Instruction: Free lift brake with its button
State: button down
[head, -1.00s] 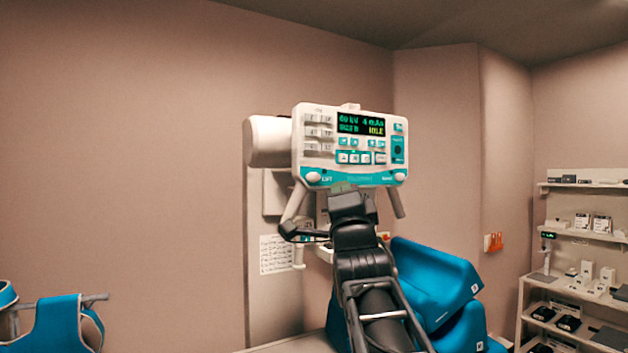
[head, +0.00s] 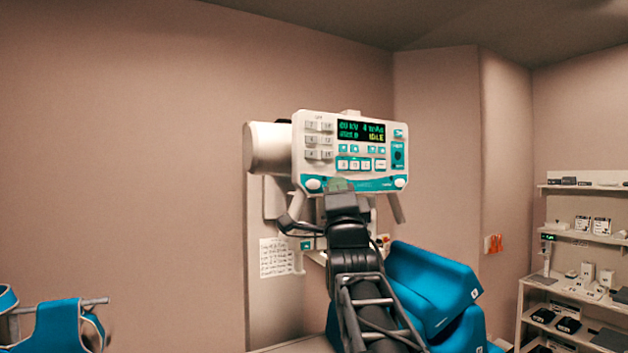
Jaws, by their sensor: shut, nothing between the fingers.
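The white and teal control head (head: 345,155) hangs upright in the middle of the head view, its display reading IDLE. A round white button (head: 313,184) sits at its lower left corner, where a LIFT label showed earlier. A similar round button (head: 400,182) sits at the lower right corner. My gripper (head: 340,186) is shut and empty, in front of the teal lower strip, just right of the lower left button. It covers part of the strip and its lettering. It looks apart from that button, but I cannot tell its depth from the panel.
A column (head: 270,290) with a paper sheet (head: 279,257) stands behind the head. A blue padded seat (head: 430,285) is right of my arm. Shelves (head: 585,238) with small devices stand at the far right. A blue apron (head: 60,325) hangs at the lower left.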

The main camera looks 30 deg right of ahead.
aim_at(313, 185)
jog(key=shift+w+d+p, duration=0.2)
jog(key=shift+w+p, duration=0.1)
jog(key=shift+w, duration=1.05)
jog(key=shift+w+d+p, duration=0.15)
jog(key=shift+w+p, duration=0.15)
jog(key=shift+w, duration=1)
jog(key=shift+w, duration=0.15)
jog(key=shift+w+d, duration=0.1)
jog(key=shift+w, duration=0.2)
jog(key=shift+w+b, duration=0.3)
jog(key=shift+w, duration=0.1)
dwell(0.7)
jog(key=shift+s, duration=0.15)
jog(key=shift+s+b, duration=0.7)
jog(key=shift+b, duration=0.1)
